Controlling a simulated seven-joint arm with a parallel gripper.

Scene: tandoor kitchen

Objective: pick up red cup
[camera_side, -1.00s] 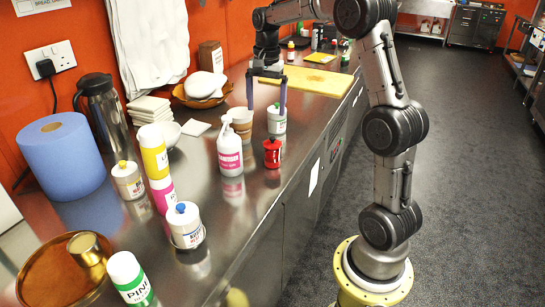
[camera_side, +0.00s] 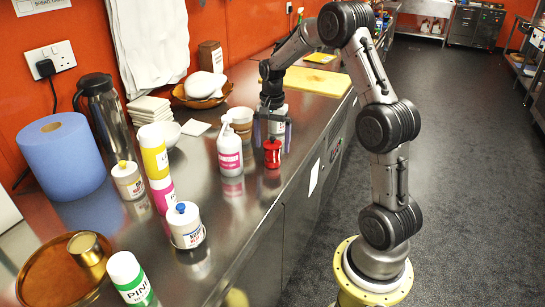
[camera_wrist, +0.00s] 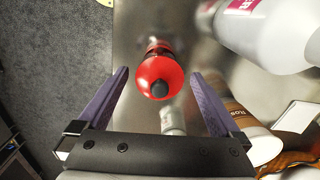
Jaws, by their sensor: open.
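The red cup (camera_side: 272,154) looks like a small red container with a dark knob on top. It stands upright on the steel counter (camera_side: 235,245), near its right edge. In the wrist view the red cup (camera_wrist: 158,72) is seen from above, between and slightly beyond my open fingers, with a gap on each side. My gripper (camera_side: 272,141) points down with its fingers at about the height of the cup's top. In the wrist view both purple fingers of my gripper (camera_wrist: 159,77) are spread and empty.
A white container (camera_side: 278,125) is close behind my gripper, partly hidden. Bare counter lies in front of the cup.

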